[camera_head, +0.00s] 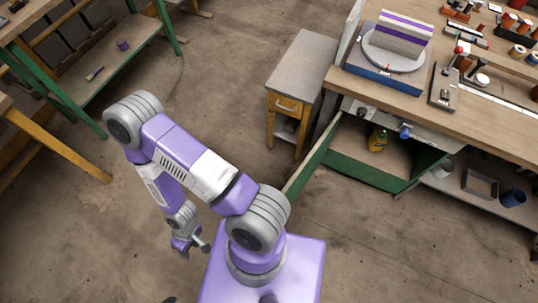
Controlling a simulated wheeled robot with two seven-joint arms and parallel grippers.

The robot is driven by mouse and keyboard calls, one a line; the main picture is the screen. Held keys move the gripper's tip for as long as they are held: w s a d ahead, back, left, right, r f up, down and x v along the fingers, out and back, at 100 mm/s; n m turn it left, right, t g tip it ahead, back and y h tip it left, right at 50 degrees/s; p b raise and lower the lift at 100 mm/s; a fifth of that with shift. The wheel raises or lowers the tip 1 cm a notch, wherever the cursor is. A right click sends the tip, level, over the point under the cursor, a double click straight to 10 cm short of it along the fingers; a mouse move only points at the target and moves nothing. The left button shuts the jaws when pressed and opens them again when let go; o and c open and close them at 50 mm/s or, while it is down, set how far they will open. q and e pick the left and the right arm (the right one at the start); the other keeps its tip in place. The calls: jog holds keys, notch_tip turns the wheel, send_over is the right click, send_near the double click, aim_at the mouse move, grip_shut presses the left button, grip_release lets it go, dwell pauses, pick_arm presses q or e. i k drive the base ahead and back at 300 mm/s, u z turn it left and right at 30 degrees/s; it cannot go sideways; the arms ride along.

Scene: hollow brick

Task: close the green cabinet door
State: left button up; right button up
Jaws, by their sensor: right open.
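The green cabinet (366,174) is under the wooden workbench at the right. Its green door (311,158) stands open, swung out from the cabinet's left side toward my base and seen nearly edge-on. The door's lower end is partly hidden behind my arm. My right gripper (190,251) hangs low over the floor at the lower left, open and empty. It is well to the left of the door and apart from it. My left gripper is not in view.
A yellow container (377,141) stands inside the cabinet. A small grey-topped wooden table (303,67) stands left of the door. The workbench (452,105) carries a vise-like fixture and tools. A green-legged bench (128,57) is at upper left. The floor between is clear.

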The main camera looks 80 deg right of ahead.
aim_at(299, 173)
jog(key=i, duration=1.5)
jog(key=z, duration=4.5)
jog(key=i, duration=0.5)
jog(key=u, duration=0.05)
